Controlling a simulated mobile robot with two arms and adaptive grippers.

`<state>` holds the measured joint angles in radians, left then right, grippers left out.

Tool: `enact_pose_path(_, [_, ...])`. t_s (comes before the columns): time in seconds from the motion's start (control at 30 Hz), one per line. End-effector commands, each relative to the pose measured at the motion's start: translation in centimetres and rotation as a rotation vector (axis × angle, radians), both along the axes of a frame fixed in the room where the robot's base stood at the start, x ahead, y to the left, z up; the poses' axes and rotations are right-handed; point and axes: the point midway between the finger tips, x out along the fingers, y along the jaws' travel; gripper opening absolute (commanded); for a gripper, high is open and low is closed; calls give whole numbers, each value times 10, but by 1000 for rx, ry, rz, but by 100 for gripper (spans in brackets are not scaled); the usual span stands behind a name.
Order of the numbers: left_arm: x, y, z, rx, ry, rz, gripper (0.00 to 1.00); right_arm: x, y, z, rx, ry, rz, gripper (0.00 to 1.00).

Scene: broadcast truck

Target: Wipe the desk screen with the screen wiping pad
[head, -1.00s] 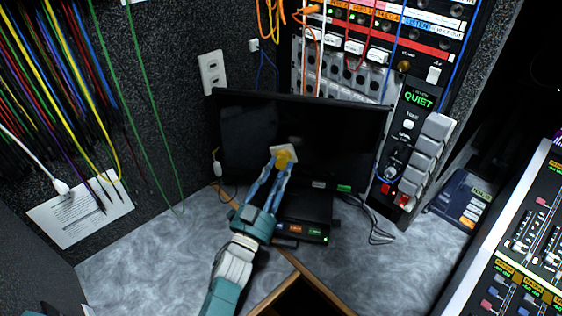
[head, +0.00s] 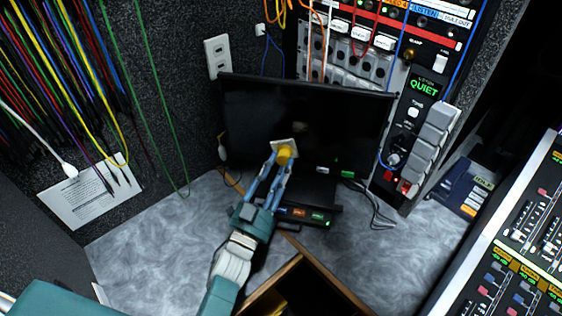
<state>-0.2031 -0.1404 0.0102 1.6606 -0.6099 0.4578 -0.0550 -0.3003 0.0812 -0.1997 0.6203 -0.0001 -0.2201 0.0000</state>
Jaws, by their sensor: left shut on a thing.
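The desk screen (head: 345,110) is a black flat monitor at the back of the grey marbled desk, leaning slightly in the picture. My left gripper (head: 283,160) is shut on the yellow handle of the screen wiping pad (head: 287,143), which has a pale, squarish face. The pad is in front of the lower middle of the screen. I cannot tell whether it touches the glass. My right gripper is not in view.
A black box with lit buttons (head: 310,215) stands below the screen, beside my left gripper. Cables lie to its right. A rack panel (head: 425,100) rises close at the right, with a mixing console (head: 520,240) nearer. An open wooden drawer or bin (head: 335,285) lies in front.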

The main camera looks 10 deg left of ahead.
Motion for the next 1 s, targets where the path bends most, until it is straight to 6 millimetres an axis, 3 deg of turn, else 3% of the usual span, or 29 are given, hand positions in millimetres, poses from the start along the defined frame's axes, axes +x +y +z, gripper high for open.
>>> enact_pose_path(0.53, [5, 0, 0, 1, 0, -7, 4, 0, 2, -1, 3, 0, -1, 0])
enact_pose_path(1.0, [55, 3, -3, 0, 15, -74, 4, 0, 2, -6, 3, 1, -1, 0])
